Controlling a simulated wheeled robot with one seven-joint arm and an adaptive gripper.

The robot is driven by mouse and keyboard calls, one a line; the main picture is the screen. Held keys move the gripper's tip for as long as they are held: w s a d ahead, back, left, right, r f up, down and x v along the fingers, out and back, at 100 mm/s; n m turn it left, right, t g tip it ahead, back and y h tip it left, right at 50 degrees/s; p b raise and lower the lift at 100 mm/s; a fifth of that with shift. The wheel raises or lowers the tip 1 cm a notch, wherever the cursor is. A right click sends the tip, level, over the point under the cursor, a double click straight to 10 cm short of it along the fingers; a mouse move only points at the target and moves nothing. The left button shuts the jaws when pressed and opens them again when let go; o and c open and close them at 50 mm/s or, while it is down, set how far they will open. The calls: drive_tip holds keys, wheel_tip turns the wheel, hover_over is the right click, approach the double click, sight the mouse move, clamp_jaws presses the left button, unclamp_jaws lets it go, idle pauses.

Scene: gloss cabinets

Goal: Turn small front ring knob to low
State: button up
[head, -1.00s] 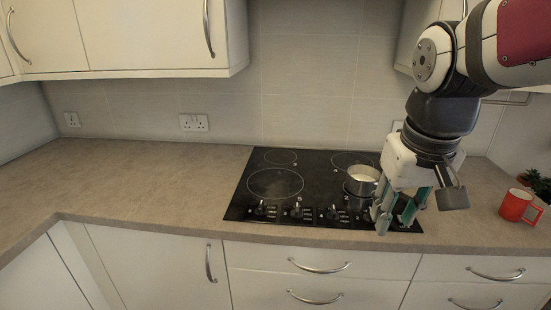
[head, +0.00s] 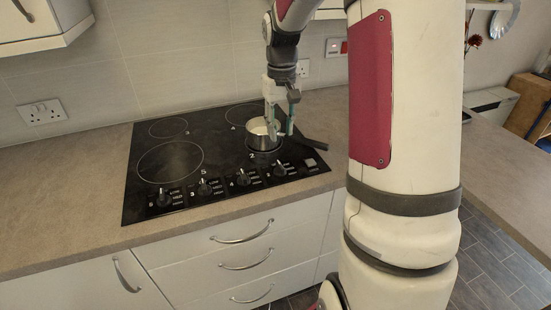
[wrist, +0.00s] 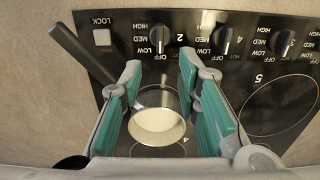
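The black hob (head: 222,140) has a row of dark knobs along its front edge. The rightmost knob (head: 280,169) is beside the small front ring, where a steel pot (head: 264,135) with white contents stands. In the wrist view, upside down, this knob (wrist: 163,34) has HIGH, MED, LOW and OFF printed around it. I cannot read its pointer surely. My gripper (head: 278,122) is above and behind the pot, pointing down. In the wrist view my gripper (wrist: 158,90) is open, its teal fingers spread and empty, with the pot (wrist: 158,120) showing between them.
The pot's dark handle (head: 312,143) sticks out to the right, near the rightmost knob. Other knobs (head: 243,178) (head: 205,187) line up to its left. A LOCK button (wrist: 102,37) is at the hob's corner. The worktop (head: 70,175) left of the hob is clear.

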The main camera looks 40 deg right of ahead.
sight(280, 164)
wheel_tip(280, 164, down, 12)
drive_tip(key=shift+r, duration=0.1)
idle(0.4)
clamp_jaws()
